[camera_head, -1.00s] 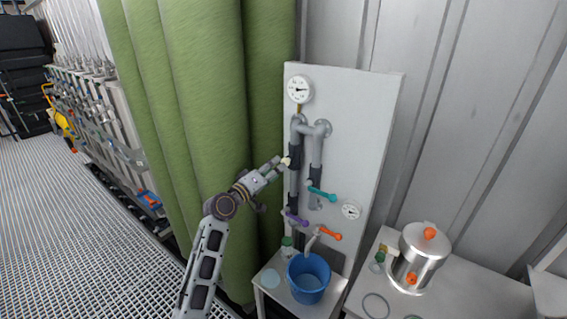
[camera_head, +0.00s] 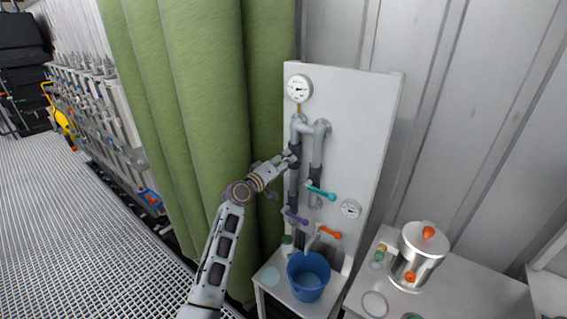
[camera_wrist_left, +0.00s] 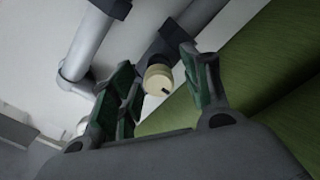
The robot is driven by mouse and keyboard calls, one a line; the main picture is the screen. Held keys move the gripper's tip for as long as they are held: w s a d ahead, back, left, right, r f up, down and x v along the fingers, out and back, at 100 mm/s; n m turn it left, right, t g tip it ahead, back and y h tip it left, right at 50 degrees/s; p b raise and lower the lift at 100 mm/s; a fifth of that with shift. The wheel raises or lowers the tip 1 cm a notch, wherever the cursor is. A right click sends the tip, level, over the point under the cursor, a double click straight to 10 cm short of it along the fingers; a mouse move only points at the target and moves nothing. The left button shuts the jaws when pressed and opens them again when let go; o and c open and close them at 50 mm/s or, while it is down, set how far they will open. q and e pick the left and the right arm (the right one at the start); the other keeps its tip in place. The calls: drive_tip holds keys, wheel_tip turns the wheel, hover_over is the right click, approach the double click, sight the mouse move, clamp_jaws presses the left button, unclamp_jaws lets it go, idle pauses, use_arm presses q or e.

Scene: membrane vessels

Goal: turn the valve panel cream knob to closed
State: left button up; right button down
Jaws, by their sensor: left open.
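The cream knob (camera_wrist_left: 157,79) shows in the left wrist view as a round cap with a dark mark on its face, on a dark fitting of a grey pipe. It sits between the spread fingers of my left gripper (camera_wrist_left: 160,90), which is open; I cannot tell whether any finger touches it. In the head view the left gripper (camera_head: 287,159) is at the upper left pipe of the white valve panel (camera_head: 358,120), and it hides the knob there. My right gripper is not in view.
The panel also carries a teal handle (camera_head: 321,191), a purple handle (camera_head: 295,217), an orange handle (camera_head: 330,232) and gauges (camera_head: 299,88). A blue bucket (camera_head: 308,290) stands below. A metal vessel (camera_head: 422,250) is at right. Green curtains (camera_head: 205,110) hang close on the left.

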use_arm(q)
drive_tip(key=shift+c, duration=0.5)
drive_tip(key=c, duration=1)
drive_tip(key=shift+o, duration=0.2)
